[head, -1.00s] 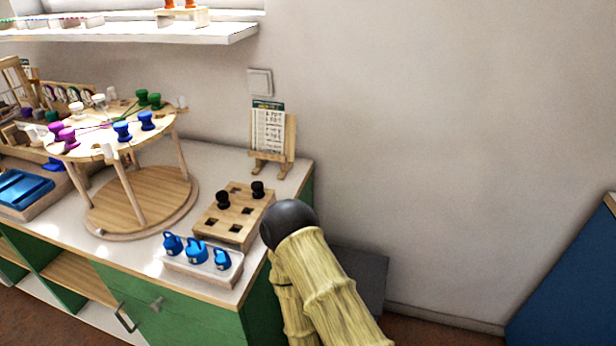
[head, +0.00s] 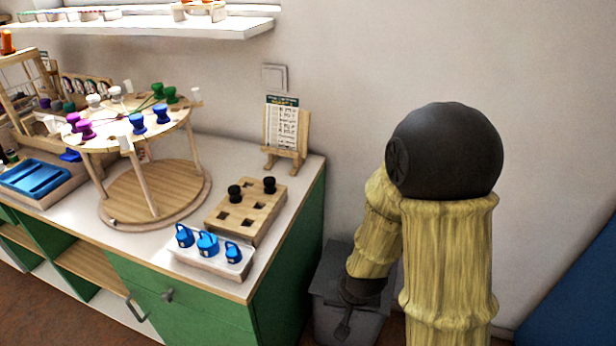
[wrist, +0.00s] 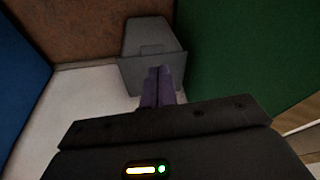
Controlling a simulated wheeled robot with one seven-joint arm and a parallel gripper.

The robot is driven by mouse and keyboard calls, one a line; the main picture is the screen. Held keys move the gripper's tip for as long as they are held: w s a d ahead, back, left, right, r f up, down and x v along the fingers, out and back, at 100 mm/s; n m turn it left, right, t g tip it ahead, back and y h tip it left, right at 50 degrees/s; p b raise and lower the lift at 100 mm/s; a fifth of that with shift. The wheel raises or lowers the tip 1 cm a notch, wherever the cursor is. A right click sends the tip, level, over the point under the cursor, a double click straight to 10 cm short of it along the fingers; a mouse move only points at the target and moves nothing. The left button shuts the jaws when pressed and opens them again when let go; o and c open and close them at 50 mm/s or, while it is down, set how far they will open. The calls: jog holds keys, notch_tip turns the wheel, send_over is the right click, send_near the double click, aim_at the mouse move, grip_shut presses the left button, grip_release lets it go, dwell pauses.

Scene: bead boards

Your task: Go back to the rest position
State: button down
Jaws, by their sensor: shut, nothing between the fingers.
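My gripper (wrist: 158,84) shows in the wrist view with its two fingers together and nothing between them. Its fingers point toward a grey bin (wrist: 148,40); I cannot tell the gap between them. In the head view my arm is folded at the right, with its dark round joint high and the forearm hanging down. The dark end of my arm hangs in front of the grey bin (head: 324,290), beside the cabinet, and partly hides it.
A green cabinet (head: 290,265) stands left of my arm, its white top bearing a peg board (head: 240,222), blue knobbed weights (head: 207,244), a round two-tier stand (head: 150,195) and a small easel (head: 283,135). A blue panel (head: 575,285) stands at the right. The wall between is bare.

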jog(key=s+d+r+n, duration=0.1)
jog(key=s+d+r, duration=0.15)
jog(key=r, duration=0.25)
jog(key=s+d+r+n, duration=0.1)
jog(key=s+d+r, duration=0.1)
jog(key=d+r, duration=0.3)
notch_tip(320, 180, up, 22)
jog(key=p, duration=2.1)
jog(key=shift+a+r+g+h, duration=0.15)
jog(key=shift+a+g+h, duration=0.15)
jog(key=shift+a, duration=0.15)
